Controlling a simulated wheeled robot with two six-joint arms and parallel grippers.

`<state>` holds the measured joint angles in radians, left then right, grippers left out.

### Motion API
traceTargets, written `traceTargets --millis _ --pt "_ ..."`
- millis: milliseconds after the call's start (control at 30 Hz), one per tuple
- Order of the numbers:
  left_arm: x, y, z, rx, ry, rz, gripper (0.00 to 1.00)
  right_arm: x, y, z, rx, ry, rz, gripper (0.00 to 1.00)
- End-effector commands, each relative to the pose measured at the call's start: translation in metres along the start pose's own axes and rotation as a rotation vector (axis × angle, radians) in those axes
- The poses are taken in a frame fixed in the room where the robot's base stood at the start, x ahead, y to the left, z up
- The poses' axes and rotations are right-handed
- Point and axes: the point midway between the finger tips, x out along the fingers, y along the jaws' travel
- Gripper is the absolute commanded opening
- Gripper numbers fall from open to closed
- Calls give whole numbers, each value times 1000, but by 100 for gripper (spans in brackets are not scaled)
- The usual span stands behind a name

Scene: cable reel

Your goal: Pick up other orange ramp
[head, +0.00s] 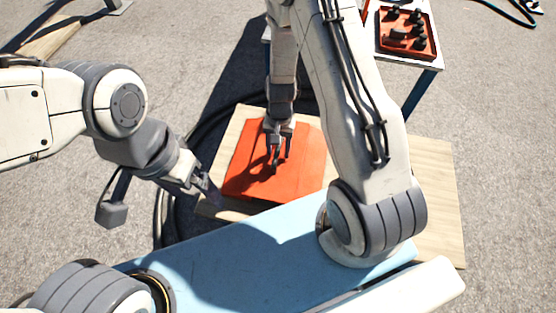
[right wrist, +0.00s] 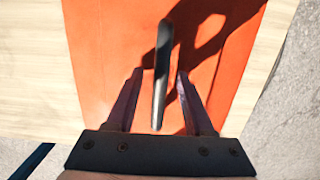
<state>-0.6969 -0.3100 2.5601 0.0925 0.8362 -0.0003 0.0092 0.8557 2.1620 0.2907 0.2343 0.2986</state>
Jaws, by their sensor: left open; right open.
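The orange ramp (head: 304,160) lies on a pale wooden board in the head view, and its flat orange face (right wrist: 105,60) fills the middle of the right wrist view. A dark bar-like handle (right wrist: 162,80) stands out from the ramp. My right gripper (head: 281,155) points down over the ramp; in the right wrist view its fingers (right wrist: 160,72) are apart, one on each side of the handle, with a gap visible on both sides. My left gripper (head: 204,187) is open and empty, just left of the ramp near the board's edge.
The wooden board (head: 440,195) extends right of the ramp. Black cable (head: 160,220) curves around its left side. A table at the top right holds a red tray (head: 408,53) with several black parts. A wooden plank (head: 50,38) lies at the upper left on open grey ground.

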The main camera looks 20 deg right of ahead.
Motion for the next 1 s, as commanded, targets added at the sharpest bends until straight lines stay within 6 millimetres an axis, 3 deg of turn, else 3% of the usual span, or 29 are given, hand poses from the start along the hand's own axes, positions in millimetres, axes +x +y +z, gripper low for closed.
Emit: traceTargets --millis 33,67,167,200,1000 --pt "-1 0 0 0 0 0 92 -1 0 0 0 0 0 53" --pt "-1 0 0 0 0 0 92 -1 0 0 0 0 0 45" --pt "-1 0 0 0 0 0 92 -1 0 0 0 0 0 7" --pt "-1 0 0 0 0 0 92 -1 0 0 0 0 0 0" --pt "-1 0 0 0 0 0 92 -1 0 0 0 0 0 0"
